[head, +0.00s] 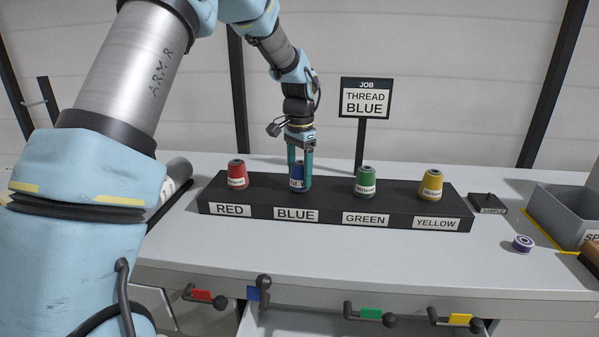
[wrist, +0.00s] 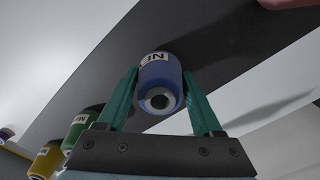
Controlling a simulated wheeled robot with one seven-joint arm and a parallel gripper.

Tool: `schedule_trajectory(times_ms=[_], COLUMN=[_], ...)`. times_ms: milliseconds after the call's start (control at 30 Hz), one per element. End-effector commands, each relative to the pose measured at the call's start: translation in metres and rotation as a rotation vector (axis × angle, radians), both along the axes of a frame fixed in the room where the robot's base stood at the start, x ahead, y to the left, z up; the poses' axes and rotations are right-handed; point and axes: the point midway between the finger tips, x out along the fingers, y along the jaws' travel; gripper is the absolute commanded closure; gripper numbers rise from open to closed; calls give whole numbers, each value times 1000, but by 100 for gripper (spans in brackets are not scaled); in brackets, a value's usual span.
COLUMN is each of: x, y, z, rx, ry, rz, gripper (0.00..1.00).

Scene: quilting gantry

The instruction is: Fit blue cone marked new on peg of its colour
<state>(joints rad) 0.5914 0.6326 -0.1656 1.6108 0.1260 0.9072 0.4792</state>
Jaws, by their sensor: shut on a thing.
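The blue cone marked NEW (head: 297,178) is at the BLUE place of the black rack (head: 250,208), upright between the fingers of my gripper (head: 300,165). In the wrist view the blue cone (wrist: 160,85) shows its open top and part of its label, with a green finger on each side. My gripper (wrist: 164,100) is shut on it from above. The peg under the cone is hidden, and I cannot tell whether the cone is fully seated. A sign (head: 364,101) behind the rack reads JOB THREAD BLUE.
Red (head: 237,175), green (head: 366,181) and yellow (head: 431,185) cones stand on the rack beside their labels. A sample block (head: 487,204), a purple spool (head: 522,243) and a grey bin (head: 570,212) are at the right.

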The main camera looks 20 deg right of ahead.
Motion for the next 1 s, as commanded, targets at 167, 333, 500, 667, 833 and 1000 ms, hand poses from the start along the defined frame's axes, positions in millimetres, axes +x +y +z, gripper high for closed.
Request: schedule_trajectory(times_ms=[167,333,500,667,833,1000], x=[0,0,0,0,0,1], y=[0,0,0,0,0,0], z=[-5,-5,-5,-5,-1,21], rx=[0,0,0,0,-1,-3], ry=[0,0,0,0,-1,-4], rz=[0,0,0,0,0,0], gripper=[92,20,1,0,0,0])
